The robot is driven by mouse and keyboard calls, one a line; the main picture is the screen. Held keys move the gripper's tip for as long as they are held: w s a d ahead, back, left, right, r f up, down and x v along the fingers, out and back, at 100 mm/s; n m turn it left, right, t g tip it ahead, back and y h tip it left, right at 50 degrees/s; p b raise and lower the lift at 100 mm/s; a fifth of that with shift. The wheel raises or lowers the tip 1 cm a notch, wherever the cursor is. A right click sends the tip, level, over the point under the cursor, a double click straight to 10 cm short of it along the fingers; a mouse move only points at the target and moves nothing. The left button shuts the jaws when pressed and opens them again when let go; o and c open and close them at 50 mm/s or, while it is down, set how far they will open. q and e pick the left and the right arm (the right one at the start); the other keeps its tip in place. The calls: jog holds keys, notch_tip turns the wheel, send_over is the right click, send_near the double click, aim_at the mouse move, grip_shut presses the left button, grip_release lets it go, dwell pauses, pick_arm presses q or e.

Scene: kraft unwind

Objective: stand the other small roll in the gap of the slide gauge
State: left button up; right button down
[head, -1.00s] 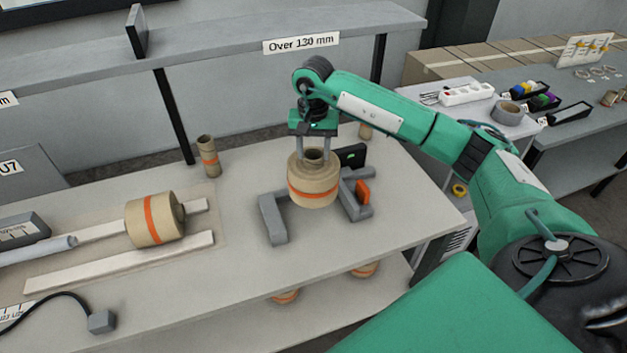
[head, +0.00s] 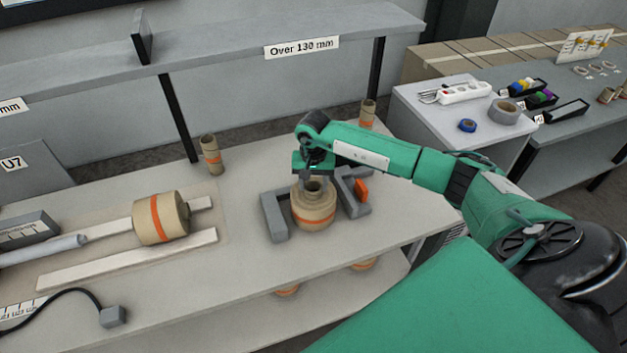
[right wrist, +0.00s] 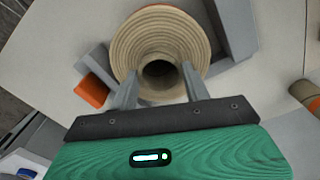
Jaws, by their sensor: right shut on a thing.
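The small roll (head: 315,212) is brown kraft with an orange band and a core sticking up. It is upright between the two grey jaws of the slide gauge (head: 273,218), low at the table top; I cannot tell whether it touches the table. My right gripper (head: 314,184) is shut on the roll's core from above. In the right wrist view the roll (right wrist: 150,38) shows from above, its core between the fingers (right wrist: 160,85). The gauge's orange part (right wrist: 92,90) is beside it. My left gripper is not in view.
Another banded roll (head: 160,217) lies on its side across pale rails (head: 130,258) at the left. Thin banded cores (head: 211,155) stand at the table's back edge. More rolls (head: 287,290) show on the lower shelf. A shelf (head: 220,45) runs behind.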

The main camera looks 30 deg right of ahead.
jog(key=c, duration=0.7)
grip_release()
jog(key=shift+f, duration=0.1)
notch_tip(320, 180, up, 12)
jog(key=b, duration=0.5)
jog(key=shift+r, duration=0.2)
